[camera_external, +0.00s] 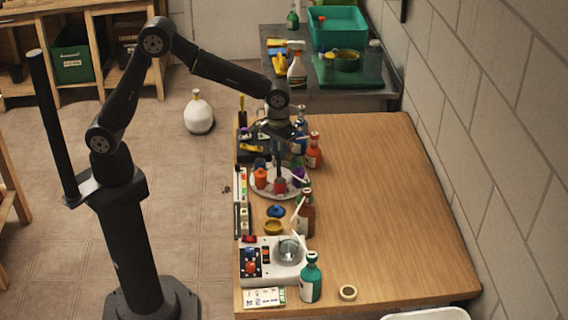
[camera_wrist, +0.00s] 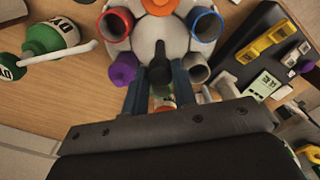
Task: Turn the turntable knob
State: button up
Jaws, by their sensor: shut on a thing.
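The turntable is a round pale disc (camera_external: 258,193) near the left edge of the wooden bench, with coloured cups around its rim. In the wrist view its pale top (camera_wrist: 146,35) fills the upper middle. Its knob (camera_wrist: 158,52) is black and stands up at the middle of the disc. My gripper (camera_wrist: 158,75) points down over the turntable, with a blue finger on each side of the knob, shut on it. In the external view my gripper (camera_external: 279,165) hides the knob.
An orange cup (camera_external: 260,178), a red cup (camera_external: 280,186) and a purple cup (camera_external: 299,174) stand close around my gripper. A brown bottle (camera_external: 306,215) and an orange bottle (camera_external: 314,152) stand to the right. The bench's right side is clear.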

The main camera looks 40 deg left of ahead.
jog(key=shift+m, duration=0.3)
jog(key=m, duration=0.5)
jog(key=shift+m, duration=0.3)
jog(key=m, duration=0.5)
jog(key=shift+m, duration=0.3)
jog(key=o, duration=1)
jog(key=shift+r, duration=0.1)
notch_tip(320, 180, up, 17)
jog(key=shift+r, duration=0.15)
jog(key=shift+f, duration=0.2)
